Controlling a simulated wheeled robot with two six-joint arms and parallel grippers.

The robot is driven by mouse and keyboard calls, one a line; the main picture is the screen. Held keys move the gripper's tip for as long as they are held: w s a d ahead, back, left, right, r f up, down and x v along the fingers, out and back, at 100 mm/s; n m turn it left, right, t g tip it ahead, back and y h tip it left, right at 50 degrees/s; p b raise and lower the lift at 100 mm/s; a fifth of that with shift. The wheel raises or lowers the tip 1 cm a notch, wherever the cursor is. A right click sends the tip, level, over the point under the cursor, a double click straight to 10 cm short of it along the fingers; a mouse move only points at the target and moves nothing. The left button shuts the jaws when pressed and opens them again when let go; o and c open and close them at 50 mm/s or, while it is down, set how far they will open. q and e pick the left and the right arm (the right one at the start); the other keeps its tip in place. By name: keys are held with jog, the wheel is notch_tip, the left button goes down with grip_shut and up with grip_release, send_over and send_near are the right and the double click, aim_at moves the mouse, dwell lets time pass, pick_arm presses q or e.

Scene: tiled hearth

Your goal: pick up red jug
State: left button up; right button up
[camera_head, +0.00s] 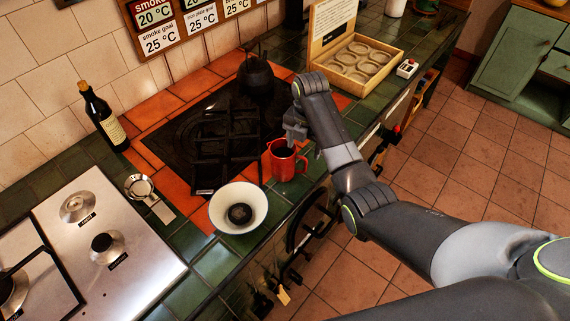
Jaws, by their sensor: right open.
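The red jug (283,163) stands upright on the green tiled counter, at the front right corner of the black hob. Its dark inside shows from above. My right gripper (294,135) is just above and behind the jug's rim, pointing down, open and empty. Whether a finger touches the rim cannot be told. My right arm comes in from the lower right and covers part of the counter beyond the jug. My left gripper is not in view.
A white bowl (226,222) with a dark round thing inside stands left of the jug. A black kettle (257,77), a wine bottle (104,118), a metal strainer-like tool (141,188) and an open wooden box (379,65) stand around the hob (178,136). The counter's front edge is close to the jug.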

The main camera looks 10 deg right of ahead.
aim_at(301, 157)
jog(key=shift+w+a+f+p, duration=0.15)
jog(key=shift+f+p, duration=0.25)
jog(key=shift+f, duration=1.15)
jog(key=shift+w+a+f+p, duration=0.1)
jog(key=shift+f+p, duration=0.25)
jog(key=shift+f, duration=1.2)
jog(key=c, duration=1.3)
grip_shut()
jog(key=shift+w+r, duration=0.1)
